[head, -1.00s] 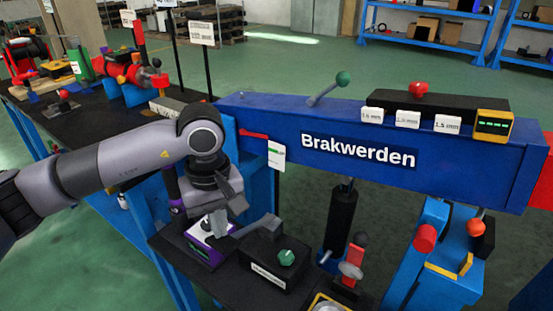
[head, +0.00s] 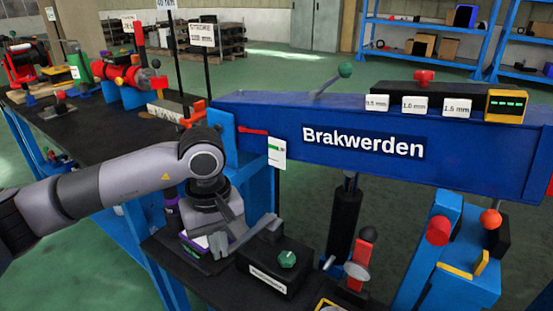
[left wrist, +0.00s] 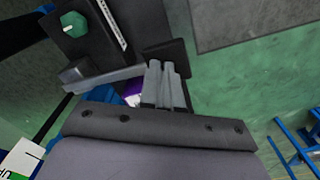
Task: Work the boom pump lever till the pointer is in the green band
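The boom pump is a black box (head: 272,268) with a green knob (head: 287,259) on the lower stand. Its grey lever (head: 254,236) slopes down to the left from the box; it also shows in the left wrist view (left wrist: 105,76). My left gripper (head: 218,244) is at the lever's outer end. In the wrist view its fingers (left wrist: 165,85) are close together and cross the lever's end, with nothing clearly between them. My right gripper is out of view.
The blue boom (head: 460,152) marked Brakwerden spans above the pump, with a black cylinder (head: 343,222) under it. A red-handled lever (head: 362,255) stands right of the pump. A dark bench (head: 100,140) with other equipment is at left. Green floor (head: 70,250) is free.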

